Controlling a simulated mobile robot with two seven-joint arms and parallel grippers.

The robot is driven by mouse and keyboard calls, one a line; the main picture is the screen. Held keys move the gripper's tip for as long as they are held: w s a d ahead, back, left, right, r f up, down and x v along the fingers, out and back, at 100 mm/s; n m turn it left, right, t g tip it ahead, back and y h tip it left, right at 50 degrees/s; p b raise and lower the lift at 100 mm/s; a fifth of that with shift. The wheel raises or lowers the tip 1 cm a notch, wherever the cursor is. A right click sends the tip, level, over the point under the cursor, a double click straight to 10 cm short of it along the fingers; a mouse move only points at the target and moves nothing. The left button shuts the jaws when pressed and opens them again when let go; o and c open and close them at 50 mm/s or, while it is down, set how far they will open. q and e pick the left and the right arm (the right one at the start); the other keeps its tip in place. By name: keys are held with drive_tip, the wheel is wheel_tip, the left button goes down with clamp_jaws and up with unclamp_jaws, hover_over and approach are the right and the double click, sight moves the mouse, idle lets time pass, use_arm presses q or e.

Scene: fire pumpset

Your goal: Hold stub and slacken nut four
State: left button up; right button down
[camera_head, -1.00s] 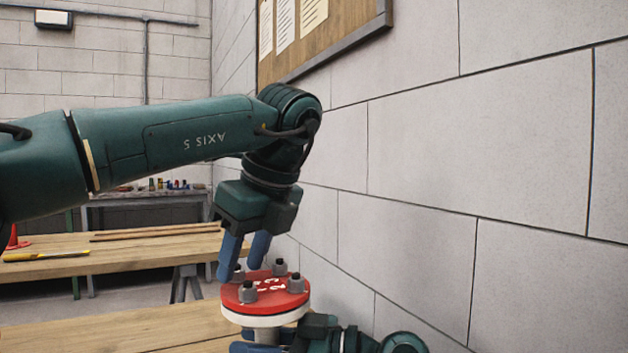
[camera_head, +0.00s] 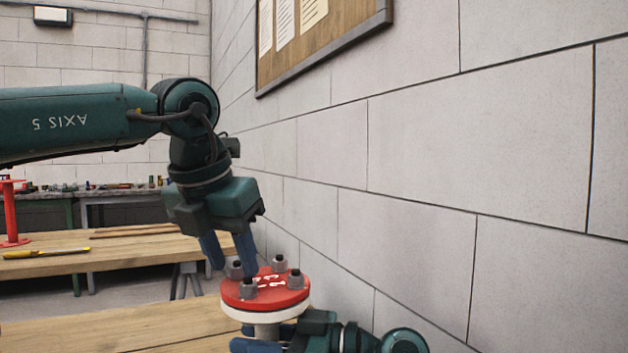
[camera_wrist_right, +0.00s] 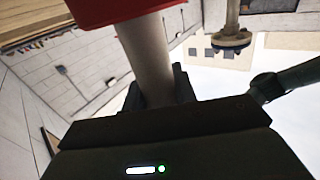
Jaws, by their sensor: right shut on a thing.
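The stub (camera_head: 266,331) is a short grey pipe standing upright under a red and white round flange (camera_head: 268,293). The flange carries several grey nuts on studs; painted numbers on top are partly hidden and I cannot read which is four. My right gripper (camera_head: 264,346) is shut on the stub below the flange; the right wrist view shows the pipe (camera_wrist_right: 147,60) between its dark fingers. My left gripper (camera_head: 233,269) points down with its blue fingers apart, either side of the back-left nut (camera_head: 235,271). I cannot tell whether they touch it.
A wooden bench (camera_head: 130,330) lies at the lower left. A farther bench (camera_head: 60,262) holds a yellow-handled tool (camera_head: 45,253) and a red stand (camera_head: 12,215). A block wall (camera_head: 480,200) stands close on the right, with a notice board (camera_head: 320,45).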

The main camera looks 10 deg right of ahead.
use_arm(q)
drive_tip(key=m, duration=0.1)
drive_tip(key=m+h, duration=0.1)
drive_tip(key=m, duration=0.1)
drive_tip(key=m+g, duration=0.1)
drive_tip(key=m, duration=0.1)
drive_tip(key=shift+w+a+h, duration=0.25)
drive_tip(key=shift+h, duration=0.05)
drive_tip(key=v, duration=1.2)
drive_tip(key=d+r+m+h, duration=0.5)
drive_tip(key=d+r+h, duration=0.4)
drive_tip(key=d, duration=0.4)
wheel_tip(320, 180, up, 12)
drive_tip(key=w+d+t+h, duration=0.1)
drive_tip(key=d+t+h, duration=0.1)
drive_tip(key=h, duration=0.4)
drive_tip(key=shift+t+h, duration=0.4)
drive_tip(key=shift+t, duration=0.2)
drive_tip(key=shift+d+f, duration=0.1)
use_arm(e)
drive_tip(key=c, duration=1)
unclamp_jaws()
drive_tip(key=shift+c, duration=0.2)
drive_tip(key=shift+d, duration=0.15)
